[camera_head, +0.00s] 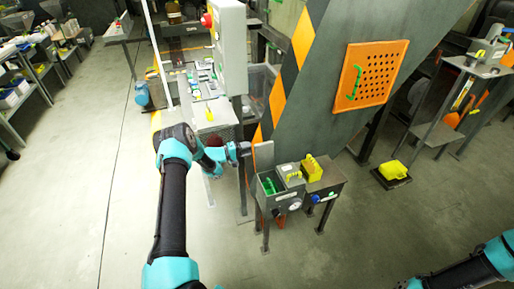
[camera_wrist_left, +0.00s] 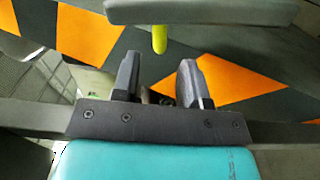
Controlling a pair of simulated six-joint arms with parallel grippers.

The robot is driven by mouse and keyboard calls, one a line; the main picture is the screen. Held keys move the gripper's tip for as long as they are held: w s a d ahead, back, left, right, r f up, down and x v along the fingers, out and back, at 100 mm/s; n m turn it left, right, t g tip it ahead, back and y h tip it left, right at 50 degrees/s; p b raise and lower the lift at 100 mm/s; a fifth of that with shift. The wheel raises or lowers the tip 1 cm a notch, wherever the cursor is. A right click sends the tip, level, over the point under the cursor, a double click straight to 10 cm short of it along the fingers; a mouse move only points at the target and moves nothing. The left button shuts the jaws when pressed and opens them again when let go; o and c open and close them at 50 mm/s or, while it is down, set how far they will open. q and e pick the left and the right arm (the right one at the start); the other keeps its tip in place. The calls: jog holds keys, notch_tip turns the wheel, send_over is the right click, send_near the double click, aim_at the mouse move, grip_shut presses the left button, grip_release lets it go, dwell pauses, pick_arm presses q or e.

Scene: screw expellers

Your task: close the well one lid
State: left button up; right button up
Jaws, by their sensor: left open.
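A small metal stand in the head view holds box-like wells. The left well (camera_head: 268,185) is open with green inside, and a grey lid (camera_head: 264,155) stands upright at its back edge. In the left wrist view a grey plate (camera_wrist_left: 200,12), seemingly this lid, spans the top with a yellow-green handle (camera_wrist_left: 159,40) pointing toward my fingers. My left gripper (camera_head: 243,149) is just left of the upright lid. In the wrist view the left gripper (camera_wrist_left: 160,80) is open and empty, its fingers apart from the handle. Of my right arm only links show at lower right.
Beside the open well is a closed-looking well with a yellow handle (camera_head: 293,176), and a yellow piece (camera_head: 312,170) to its right. A dark slanted machine with an orange perforated panel (camera_head: 370,75) rises behind. Open floor lies in front.

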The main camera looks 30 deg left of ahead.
aim_at(257, 147)
pick_arm(q)
jog(key=shift+x, duration=2.75)
jog(key=shift+c, duration=0.3)
jog(key=shift+f, duration=0.1)
grip_shut()
